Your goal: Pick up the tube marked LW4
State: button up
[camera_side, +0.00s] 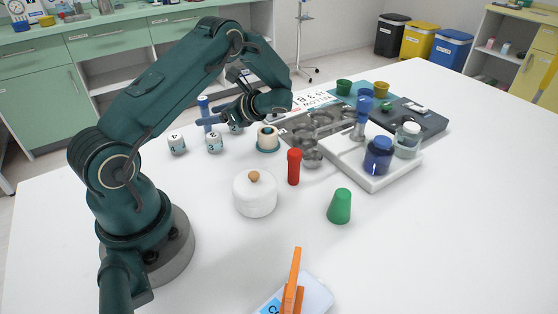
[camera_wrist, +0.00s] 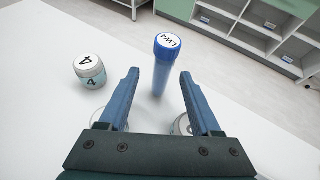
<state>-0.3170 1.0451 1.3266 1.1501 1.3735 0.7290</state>
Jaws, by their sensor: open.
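The tube marked LW4 (camera_wrist: 162,72) is blue, with a darker blue cap and a white top label. In the wrist view it stands upright on the white table, in line with the gap between my fingers, touching neither. In the side view a blue tube (camera_side: 205,114) stands just left of my gripper (camera_side: 224,111), partly overlapped by it. My gripper (camera_wrist: 159,76) is open and empty, with one finger to either side of the tube in the picture. How far the tips are from the tube in depth is hard to tell.
White jars marked with numbers stand close by, one marked 4 (camera_wrist: 90,71) left of my fingers. A beige-topped pot (camera_side: 267,138), a red tube (camera_side: 294,167), a white lidded pot (camera_side: 255,193) and a green cup (camera_side: 340,206) stand nearer the camera. A white tray (camera_side: 375,182) is at right.

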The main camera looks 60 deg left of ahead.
aim_at(201, 129)
jog(key=shift+s+a+f+y, duration=0.15)
jog(key=shift+a+f+y, duration=0.15)
jog(key=shift+a+f, duration=0.15)
jog(key=shift+x, duration=2.5)
grip_shut()
